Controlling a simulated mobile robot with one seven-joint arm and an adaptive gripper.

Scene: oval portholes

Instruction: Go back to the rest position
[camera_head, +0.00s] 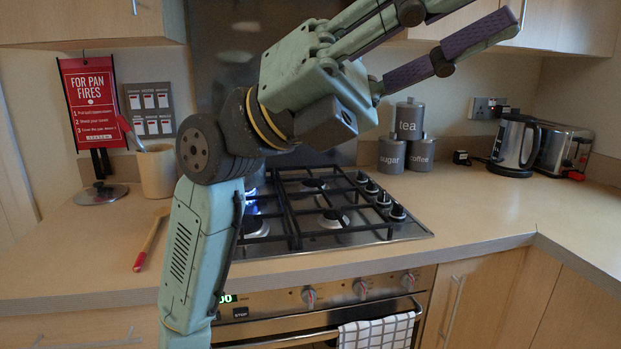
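My gripper (482,13) is at the top of the head view, raised high above the stove and pointing to the upper right. Its two dark-padded fingers are spread apart with nothing between them. The tip of the upper finger runs to the top edge of the picture. My green arm comes up from the bottom and bends at a dark joint left of the gripper. The arm hides part of the stove and the counter.
A gas hob (333,219) sits in the wooden counter (500,212) behind my arm. Canisters (407,119), a kettle (514,146) and a toaster (563,151) stand at the right. A utensil pot (157,171), a lid (101,193) and a red-tipped wooden utensil (151,241) are left.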

